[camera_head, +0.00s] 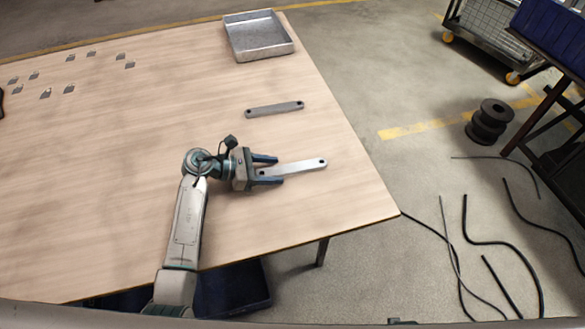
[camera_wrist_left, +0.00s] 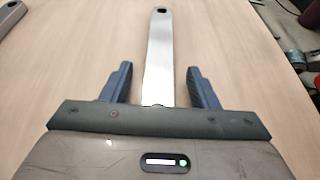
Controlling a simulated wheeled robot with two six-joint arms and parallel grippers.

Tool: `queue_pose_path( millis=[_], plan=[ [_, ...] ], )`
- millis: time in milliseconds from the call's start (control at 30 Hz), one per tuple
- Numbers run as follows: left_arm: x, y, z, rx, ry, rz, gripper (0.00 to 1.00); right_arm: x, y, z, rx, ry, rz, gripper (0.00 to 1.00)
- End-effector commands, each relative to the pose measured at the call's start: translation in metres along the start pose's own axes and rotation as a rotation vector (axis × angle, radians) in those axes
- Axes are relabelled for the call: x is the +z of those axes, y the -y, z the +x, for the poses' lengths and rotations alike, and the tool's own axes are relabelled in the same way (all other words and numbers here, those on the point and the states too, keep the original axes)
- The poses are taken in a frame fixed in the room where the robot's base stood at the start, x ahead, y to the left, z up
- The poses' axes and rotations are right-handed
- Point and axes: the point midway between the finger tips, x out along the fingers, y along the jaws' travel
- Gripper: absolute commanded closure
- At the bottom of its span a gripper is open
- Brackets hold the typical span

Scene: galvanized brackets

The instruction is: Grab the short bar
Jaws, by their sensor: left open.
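Two flat metal bars with a hole near the end lie on the wooden table (camera_head: 120,180). The nearer, pale bar (camera_head: 300,167) lies between the spread fingers of my left gripper (camera_head: 272,170), untouched as far as I can see. In the left wrist view this bar (camera_wrist_left: 158,60) runs away from between the two blue fingers (camera_wrist_left: 157,85), with a gap on each side; its near end meets the palm edge in the picture. The darker grey bar (camera_head: 274,109) lies farther back and looks slightly shorter in the picture, though it is farther away. My right gripper is out of view.
A metal tray (camera_head: 258,50) stands at the table's far edge. Several small brackets (camera_head: 69,89) lie at the far left. The table's right edge is close beyond the bars. Black cables (camera_head: 500,243) and a dark spool (camera_head: 489,122) are on the floor.

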Motion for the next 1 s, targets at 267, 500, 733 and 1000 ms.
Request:
queue_pose_path(
  millis=[267, 500, 733, 1000],
  plan=[
    [-0.001, 0.0, 0.005, 0.0, -0.001, 0.0, 0.45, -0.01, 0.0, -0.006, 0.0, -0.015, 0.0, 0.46],
    [0.0, 0.0, 0.005, 0.001, -0.001, 0.0, 0.87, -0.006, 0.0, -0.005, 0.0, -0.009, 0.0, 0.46],
    [0.0, 0.0, 0.005, 0.001, 0.0, 0.001, 1.0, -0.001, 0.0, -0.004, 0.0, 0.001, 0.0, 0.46],
    [0.025, -0.001, -0.005, 0.002, 0.002, 0.007, 1.0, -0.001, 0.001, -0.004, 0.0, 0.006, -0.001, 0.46]
  ],
)
